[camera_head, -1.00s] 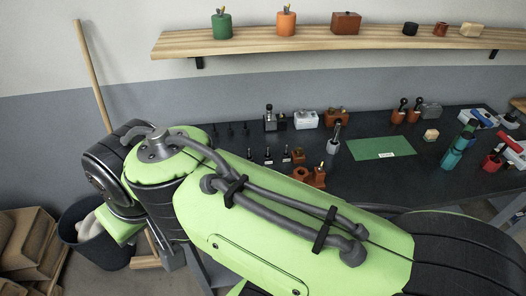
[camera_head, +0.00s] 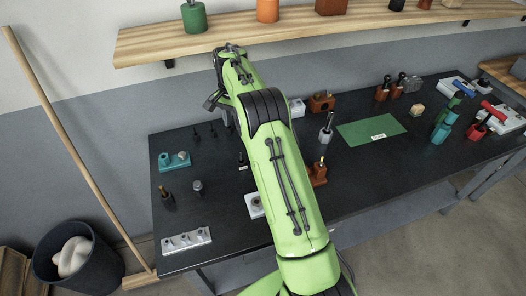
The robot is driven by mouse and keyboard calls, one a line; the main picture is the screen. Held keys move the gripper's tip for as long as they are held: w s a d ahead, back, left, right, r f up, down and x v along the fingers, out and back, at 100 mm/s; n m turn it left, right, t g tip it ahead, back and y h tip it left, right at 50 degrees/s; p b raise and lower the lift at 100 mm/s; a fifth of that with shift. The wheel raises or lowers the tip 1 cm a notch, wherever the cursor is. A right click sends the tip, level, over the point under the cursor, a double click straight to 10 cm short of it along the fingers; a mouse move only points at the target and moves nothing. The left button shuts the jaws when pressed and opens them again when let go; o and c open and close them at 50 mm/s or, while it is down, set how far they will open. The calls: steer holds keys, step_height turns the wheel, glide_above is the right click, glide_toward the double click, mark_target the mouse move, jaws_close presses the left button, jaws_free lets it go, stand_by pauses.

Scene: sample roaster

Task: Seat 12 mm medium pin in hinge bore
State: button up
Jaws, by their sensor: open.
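My gripper (camera_head: 213,101) shows small and dark at the far end of my green arm, above the back left of the bench, with its jaws open. I see nothing held in it. I cannot tell which is the 12 mm medium pin. An orange-brown block (camera_head: 318,174) with a brass-coloured upright piece stands right of my arm, partly hidden by it. I cannot tell which part holds the hinge bore.
A teal block (camera_head: 174,162), a dark-based tool (camera_head: 167,198), a grey cylinder (camera_head: 197,187) and a silver holed block (camera_head: 186,241) stand at the bench's left. A wooden shelf (camera_head: 140,44) runs close behind my arm's end.

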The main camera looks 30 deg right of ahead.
mark_target(240, 152)
steer(key=f, duration=1)
steer(key=d+f+b, duration=0.1)
steer(key=f, duration=0.5)
steer(key=shift+s+a, duration=0.1)
jaws_close()
